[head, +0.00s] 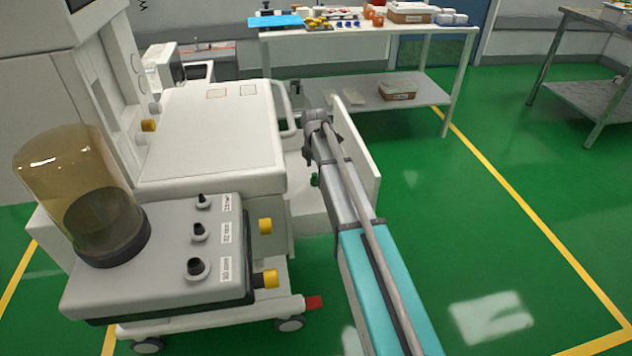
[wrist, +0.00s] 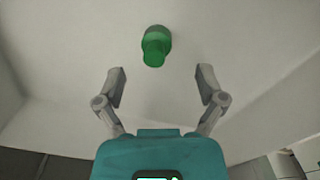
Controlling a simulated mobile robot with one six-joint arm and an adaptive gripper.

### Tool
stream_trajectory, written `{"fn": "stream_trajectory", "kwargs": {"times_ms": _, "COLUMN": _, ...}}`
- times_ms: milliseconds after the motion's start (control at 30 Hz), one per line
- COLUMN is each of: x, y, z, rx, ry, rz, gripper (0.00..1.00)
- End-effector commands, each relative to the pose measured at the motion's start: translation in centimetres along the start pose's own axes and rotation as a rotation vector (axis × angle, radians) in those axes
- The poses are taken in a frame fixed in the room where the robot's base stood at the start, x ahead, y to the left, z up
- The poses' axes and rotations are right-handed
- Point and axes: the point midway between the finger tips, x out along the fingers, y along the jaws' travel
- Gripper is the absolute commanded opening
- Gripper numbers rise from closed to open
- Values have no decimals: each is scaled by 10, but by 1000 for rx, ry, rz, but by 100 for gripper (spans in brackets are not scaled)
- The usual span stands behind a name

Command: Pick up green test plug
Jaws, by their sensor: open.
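The green test plug (wrist: 155,46) shows in the wrist view on a pale surface, above the gap between my fingers. It has a wide end and a narrower end towards me. In the head view a small part of it (head: 315,180) shows beside my arm, inside the open white drawer (head: 362,150) of the anaesthesia machine. My gripper (wrist: 161,80) is open and empty, with the fingers spread either side of the plug's line and not touching it. In the head view my arm hides much of the drawer and the gripper is hard to make out.
The anaesthesia machine (head: 215,140) stands left of my arm, with a tinted dome (head: 75,180) and yellow-capped ports at its front. A white table (head: 400,33) with several items stands behind. A grey table (head: 590,100) stands far right. The green floor at right is clear.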

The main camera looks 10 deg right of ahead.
Motion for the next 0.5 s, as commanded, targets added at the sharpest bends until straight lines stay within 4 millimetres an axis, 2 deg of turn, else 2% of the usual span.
{"fn": "stream_trajectory", "kwargs": {"times_ms": 500, "x": 39, "y": 4, "z": 1, "rx": 0, "ry": 0, "rz": 0, "gripper": 89}}
